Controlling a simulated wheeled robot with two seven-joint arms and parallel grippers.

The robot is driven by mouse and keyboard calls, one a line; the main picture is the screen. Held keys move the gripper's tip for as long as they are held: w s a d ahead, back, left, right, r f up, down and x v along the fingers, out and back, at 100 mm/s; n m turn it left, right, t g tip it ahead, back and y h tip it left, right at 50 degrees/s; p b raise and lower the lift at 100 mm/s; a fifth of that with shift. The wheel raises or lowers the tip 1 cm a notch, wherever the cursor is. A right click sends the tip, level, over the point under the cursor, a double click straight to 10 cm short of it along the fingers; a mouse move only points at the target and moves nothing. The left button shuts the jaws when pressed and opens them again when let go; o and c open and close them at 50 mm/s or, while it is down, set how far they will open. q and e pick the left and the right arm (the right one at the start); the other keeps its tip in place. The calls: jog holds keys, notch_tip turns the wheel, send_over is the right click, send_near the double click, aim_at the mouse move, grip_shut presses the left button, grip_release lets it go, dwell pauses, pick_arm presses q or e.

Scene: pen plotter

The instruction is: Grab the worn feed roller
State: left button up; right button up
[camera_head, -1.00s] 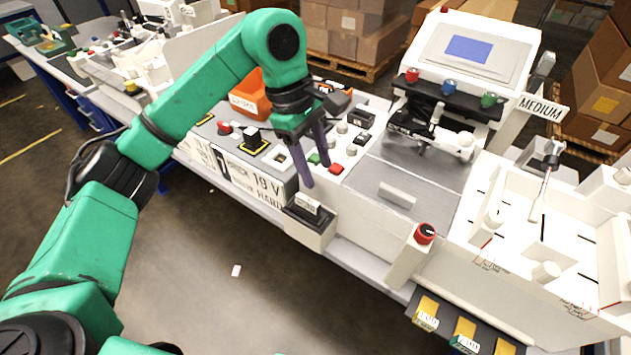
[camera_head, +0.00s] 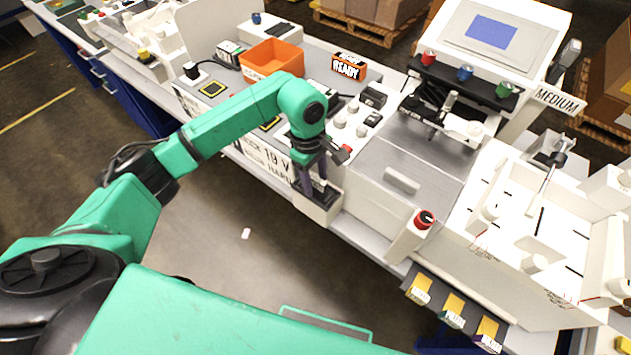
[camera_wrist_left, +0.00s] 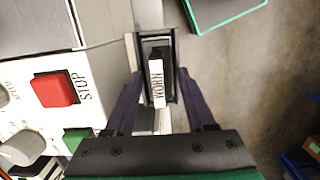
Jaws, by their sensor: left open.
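A white tag reading WORN (camera_wrist_left: 157,82) sits on a dark piece inside a small open box in the left wrist view. I cannot tell whether that dark piece is the feed roller itself. The box (camera_head: 317,210) is fixed at the front edge of the machine in the head view. My left gripper (camera_head: 315,188) points down over this box, with its purple-grey fingers largely hiding what is inside. In the left wrist view, the open fingers (camera_wrist_left: 158,78) stand on either side of the tag, apart from it. My right gripper is not in view.
A red STOP button (camera_wrist_left: 54,88) and green button (camera_wrist_left: 77,138) lie close beside the left gripper. Open floor lies in front.

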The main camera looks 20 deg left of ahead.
pick_arm(q)
jog(key=shift+w, duration=0.1)
jog(key=c, duration=0.3)
jog(key=shift+f, duration=0.1)
grip_shut()
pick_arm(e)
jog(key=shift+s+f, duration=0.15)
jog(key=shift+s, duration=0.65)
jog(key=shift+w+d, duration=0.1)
